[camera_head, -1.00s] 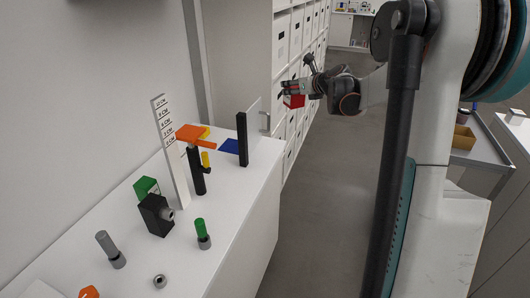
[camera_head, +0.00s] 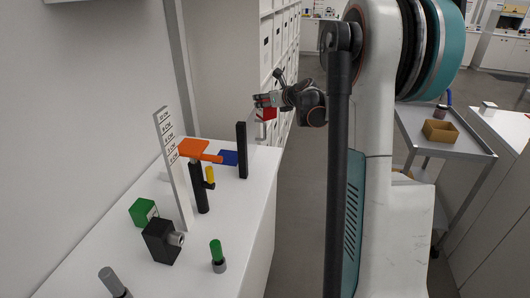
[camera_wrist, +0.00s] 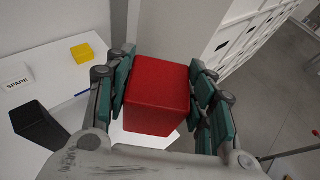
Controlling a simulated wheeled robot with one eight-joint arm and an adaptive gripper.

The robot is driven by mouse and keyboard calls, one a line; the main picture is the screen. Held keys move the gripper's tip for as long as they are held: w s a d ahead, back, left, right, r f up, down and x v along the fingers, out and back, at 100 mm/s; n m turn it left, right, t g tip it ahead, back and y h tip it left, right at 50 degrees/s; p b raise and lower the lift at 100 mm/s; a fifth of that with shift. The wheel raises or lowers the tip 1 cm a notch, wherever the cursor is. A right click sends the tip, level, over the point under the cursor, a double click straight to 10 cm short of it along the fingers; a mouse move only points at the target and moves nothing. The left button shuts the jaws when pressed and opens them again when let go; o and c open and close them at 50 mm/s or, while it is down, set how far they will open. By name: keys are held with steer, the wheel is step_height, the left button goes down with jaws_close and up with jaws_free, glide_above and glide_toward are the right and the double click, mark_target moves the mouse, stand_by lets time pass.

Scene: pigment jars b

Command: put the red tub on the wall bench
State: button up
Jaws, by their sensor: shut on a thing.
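The red tub (camera_head: 267,113) is held up at the far end of the white wall bench (camera_head: 240,205). My gripper (camera_head: 266,101) is shut on it. In the wrist view the tub (camera_wrist: 156,92) looks like a plain red block between the green finger pads of my gripper (camera_wrist: 158,88), which press its left and right sides. Part of the bench top (camera_wrist: 55,85) shows left of the tub. I cannot tell exactly how high the tub is, or whether it is over the bench top or just past its edge.
The bench carries an upright marked scale (camera_head: 172,165), black posts (camera_head: 242,150), a blue piece (camera_head: 228,157), an orange piece (camera_head: 194,147) and a green block (camera_head: 143,212). A trolley (camera_head: 470,148) with a tan box (camera_head: 440,131) stands right. The wrist view shows a yellow block (camera_wrist: 82,53).

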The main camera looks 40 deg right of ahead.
step_height(320, 180, down, 21)
steer(key=b, duration=0.6)
steer(key=shift+r, duration=0.1)
steer(key=o, duration=0.8)
steer(key=shift+o, duration=0.2)
steer(key=p+v, duration=0.2)
steer(key=v, duration=1)
steer(key=shift+p, duration=0.4)
steer(key=shift+s, duration=0.1)
